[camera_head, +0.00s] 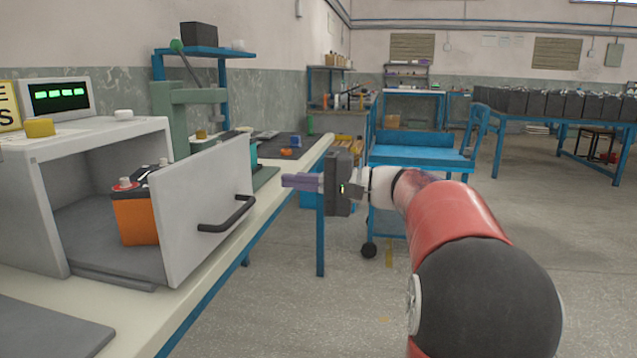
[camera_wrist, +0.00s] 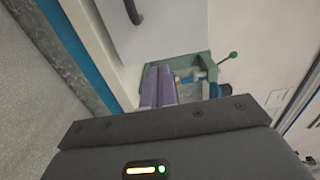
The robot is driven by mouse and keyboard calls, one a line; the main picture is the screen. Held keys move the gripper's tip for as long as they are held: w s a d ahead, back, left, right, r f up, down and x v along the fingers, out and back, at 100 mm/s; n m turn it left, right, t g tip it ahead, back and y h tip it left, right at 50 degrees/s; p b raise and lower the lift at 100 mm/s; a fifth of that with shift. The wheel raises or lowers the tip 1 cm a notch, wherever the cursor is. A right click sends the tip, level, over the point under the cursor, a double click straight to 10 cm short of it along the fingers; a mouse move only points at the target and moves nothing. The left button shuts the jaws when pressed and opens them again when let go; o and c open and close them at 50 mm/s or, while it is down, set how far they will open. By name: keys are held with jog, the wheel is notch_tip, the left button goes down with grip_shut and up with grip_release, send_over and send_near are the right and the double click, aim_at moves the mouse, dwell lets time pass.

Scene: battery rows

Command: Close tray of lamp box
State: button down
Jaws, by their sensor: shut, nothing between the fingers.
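The lamp box (camera_head: 25,195) is a white open-fronted box on the workbench at the left of the head view. Its tray (camera_head: 105,268) is pulled out, with a white front panel (camera_head: 205,190) standing well away from the box opening. A black bar handle (camera_head: 228,215) is on the panel's outer face and shows in the wrist view (camera_wrist: 133,10). An orange battery (camera_head: 136,218) sits on the tray behind the panel. My gripper (camera_head: 286,181), with purple fingers, is shut and empty. It is to the right of the panel, apart from it, and also shows in the wrist view (camera_wrist: 158,72).
A green lever press (camera_head: 178,105) stands on the bench behind the lamp box. A grey mat (camera_head: 45,328) lies in front. A blue cart (camera_head: 420,150) stands beyond my gripper.

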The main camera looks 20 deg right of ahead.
aim_at(249, 178)
jog(key=x, duration=0.6)
jog(key=shift+w+a, duration=0.2)
jog(key=x, duration=1.9)
jog(key=shift+a, duration=0.1)
jog(key=shift+w+a+r, duration=0.1)
jog(key=shift+a, duration=0.05)
jog(key=shift+r, duration=0.1)
